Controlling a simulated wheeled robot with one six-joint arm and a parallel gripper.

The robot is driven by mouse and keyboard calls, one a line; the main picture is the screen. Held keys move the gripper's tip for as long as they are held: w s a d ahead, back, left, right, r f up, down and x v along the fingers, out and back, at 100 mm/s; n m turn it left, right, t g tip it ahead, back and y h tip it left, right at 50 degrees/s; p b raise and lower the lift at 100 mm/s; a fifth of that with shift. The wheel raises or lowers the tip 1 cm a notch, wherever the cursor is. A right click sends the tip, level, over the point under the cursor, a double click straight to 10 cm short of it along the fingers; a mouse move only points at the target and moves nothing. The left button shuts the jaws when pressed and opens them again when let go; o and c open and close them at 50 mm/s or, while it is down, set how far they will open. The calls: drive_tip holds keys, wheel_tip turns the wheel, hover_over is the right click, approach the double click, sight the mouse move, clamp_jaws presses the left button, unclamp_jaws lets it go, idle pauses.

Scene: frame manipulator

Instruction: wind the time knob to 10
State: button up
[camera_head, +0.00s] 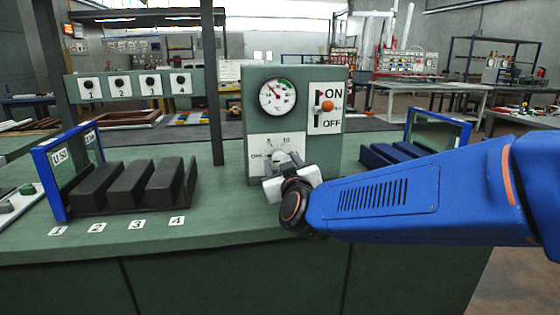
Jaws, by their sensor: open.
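The time knob (277,156) is a pale dial low on the front of the green control box, on a white plate (294,141) with scale marks; a 10 seems to stand at its upper right. My gripper (279,172) is right in front of the knob, at the end of my blue arm coming in from the right. It is open. The gripper covers the lower part of the knob and plate. I cannot tell whether the fingers touch the knob or where its pointer stands.
Above the knob are a round gauge (278,95) and an ON/OFF switch with an orange tip (327,106). Black blocks (131,184) in a blue-framed holder (46,178) stand left on the green bench (215,222). Another blue-framed holder (438,125) stands right. The bench front is clear.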

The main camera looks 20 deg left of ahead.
drive_tip(key=shift+x, duration=1.05)
drive_tip(key=c, duration=1)
drive_tip(key=shift+c, duration=0.2)
